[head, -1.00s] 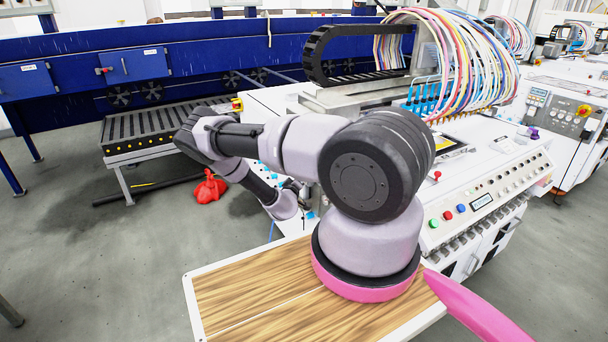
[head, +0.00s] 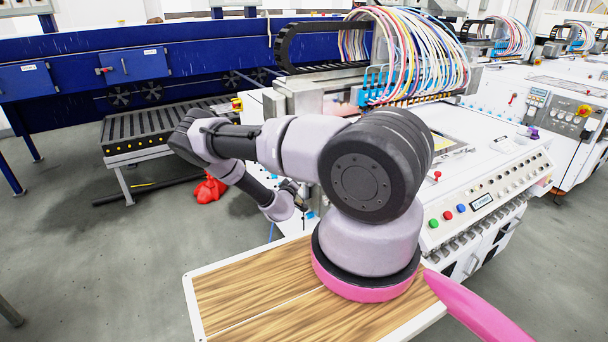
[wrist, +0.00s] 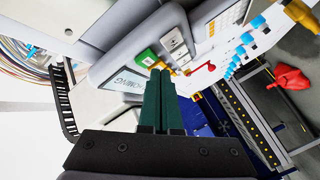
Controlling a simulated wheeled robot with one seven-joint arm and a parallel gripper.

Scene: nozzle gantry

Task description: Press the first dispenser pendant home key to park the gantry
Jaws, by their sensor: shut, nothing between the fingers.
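The pendant (wrist: 118,52) is a grey housing in the wrist view, with a lit screen (wrist: 125,82) that appears to read HOMING. A green key (wrist: 147,57) and grey keys (wrist: 175,45) sit beside the screen. My gripper (wrist: 160,72) has dark green fingers held together and empty, their tips just below the green key in the picture. I cannot tell whether they touch it. In the head view my arm hides the pendant and most of the gripper. The gantry (head: 300,92) carries a bundle of coloured hoses (head: 425,50) over the white machine.
The machine's front panel (head: 490,195) with coloured buttons is right of my arm. A blue machine (head: 190,65) and a roller conveyor (head: 150,135) stand behind left. A red object (head: 209,188) lies on the floor. Open floor is at the left.

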